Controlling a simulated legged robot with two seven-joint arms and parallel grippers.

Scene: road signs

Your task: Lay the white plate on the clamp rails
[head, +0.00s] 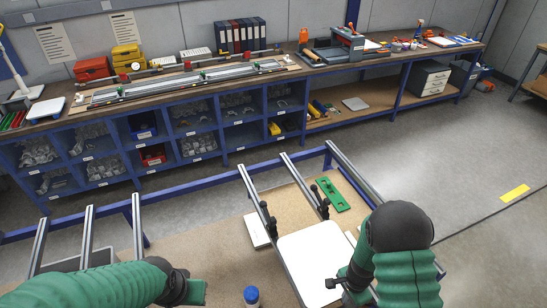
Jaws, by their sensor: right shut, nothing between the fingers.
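The white plate (318,258) lies flat at the bottom centre, over the clamp rails (250,187). It covers the near part of the middle rail, and its left edge runs along the left rail. Whether it touches every rail I cannot tell. My right gripper (338,284) is shut and empty at the plate's lower right edge; part of it is hidden by my right arm. Black clamps (269,219) stand on the rails just beyond the plate.
A green bracket (333,195) and a white box (256,231) lie on the brown board beside the rails. A blue-capped bottle (251,296) stands left of the plate. More rails (88,238) are at the left. A workbench (200,90) with bins stands behind.

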